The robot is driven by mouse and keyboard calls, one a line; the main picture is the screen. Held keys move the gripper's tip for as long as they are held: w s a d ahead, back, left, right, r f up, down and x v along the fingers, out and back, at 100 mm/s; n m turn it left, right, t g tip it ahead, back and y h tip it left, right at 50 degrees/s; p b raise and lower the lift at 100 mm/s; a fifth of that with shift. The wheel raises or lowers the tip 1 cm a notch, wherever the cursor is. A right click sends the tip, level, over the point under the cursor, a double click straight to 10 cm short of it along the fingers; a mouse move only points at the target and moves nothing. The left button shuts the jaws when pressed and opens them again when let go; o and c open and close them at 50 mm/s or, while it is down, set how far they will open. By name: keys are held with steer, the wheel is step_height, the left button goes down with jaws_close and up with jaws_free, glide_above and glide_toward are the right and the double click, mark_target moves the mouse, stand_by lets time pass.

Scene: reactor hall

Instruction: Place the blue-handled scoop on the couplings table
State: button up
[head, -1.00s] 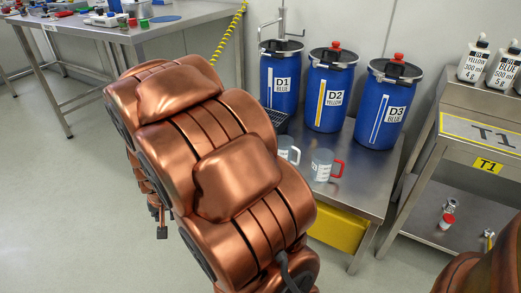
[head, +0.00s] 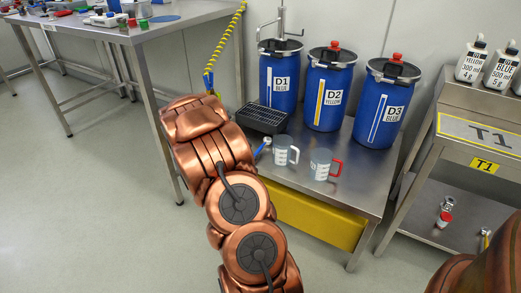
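A small blue and pale item (head: 263,146) lies at the left edge of the steel drum table, left of the mugs. It may be the blue-handled scoop, but it is small and partly behind my arm. A steel table (head: 190,14) at the back left bears small red, green and blue parts and may be the couplings table; I cannot read its label. My copper arm reaches up through the middle of the head view. My gripper does not show, so what it holds cannot be seen.
Three blue drums, D1 (head: 279,80), D2 (head: 328,92) and D3 (head: 386,104), stand on the drum table (head: 352,185). A clear-handled mug (head: 282,150), a red-handled mug (head: 320,164) and a black drip tray (head: 262,119) are there too. Cart T1 (head: 470,135) stands right. Floor at left is clear.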

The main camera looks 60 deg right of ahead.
mark_target(256, 152)
steer(key=shift+b+x, duration=0.3)
steer(key=shift+x, duration=0.85)
steer(key=d+f+b, duration=0.1)
steer(key=w+d+f+b, duration=0.1)
steer(key=d, duration=0.1)
steer(key=shift+w+d+f, duration=0.15)
steer(key=shift+d+f, duration=0.1)
steer(key=shift+f, duration=0.1)
steer(key=shift+w+d+f, duration=0.1)
steer(key=shift+d, duration=0.35)
jaws_close()
